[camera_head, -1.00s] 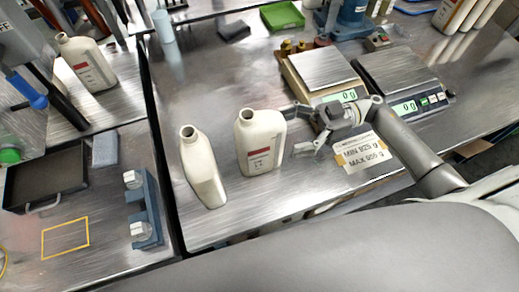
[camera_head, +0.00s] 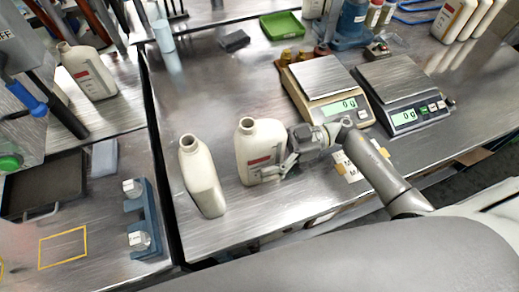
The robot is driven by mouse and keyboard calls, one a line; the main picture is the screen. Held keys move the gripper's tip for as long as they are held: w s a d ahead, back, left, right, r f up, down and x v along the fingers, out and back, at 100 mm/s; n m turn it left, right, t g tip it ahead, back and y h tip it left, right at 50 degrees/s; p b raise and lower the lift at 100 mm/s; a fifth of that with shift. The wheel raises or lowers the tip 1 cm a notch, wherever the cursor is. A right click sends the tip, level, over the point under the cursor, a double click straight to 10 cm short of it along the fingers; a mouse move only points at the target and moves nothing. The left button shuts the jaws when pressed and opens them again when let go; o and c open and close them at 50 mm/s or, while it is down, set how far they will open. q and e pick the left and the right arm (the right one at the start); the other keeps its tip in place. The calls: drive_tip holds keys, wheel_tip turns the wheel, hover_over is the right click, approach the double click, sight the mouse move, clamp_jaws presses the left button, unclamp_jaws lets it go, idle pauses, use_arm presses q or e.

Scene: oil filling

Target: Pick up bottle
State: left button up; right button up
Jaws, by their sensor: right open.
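A cream bottle (camera_head: 254,147) with an open neck and a red label stands upright on the steel table. A second cream bottle (camera_head: 201,178) stands to its left, a little nearer the front. A third bottle (camera_head: 87,72) with a red label stands on the left-hand table. My right gripper (camera_head: 284,157) is open at the right side of the middle bottle. One finger overlaps the bottle's lower front by the label; the other finger is largely hidden, and I cannot tell whether they touch. My left gripper is not in view.
Two scales (camera_head: 322,90) and (camera_head: 402,92) stand behind my right arm. A paper sign (camera_head: 349,171) lies partly under the arm. A green tray (camera_head: 281,25) and a dark block (camera_head: 235,41) are at the back. A blue fixture (camera_head: 148,218) is at the left.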

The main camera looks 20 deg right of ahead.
drive_tip(key=c, duration=1.1)
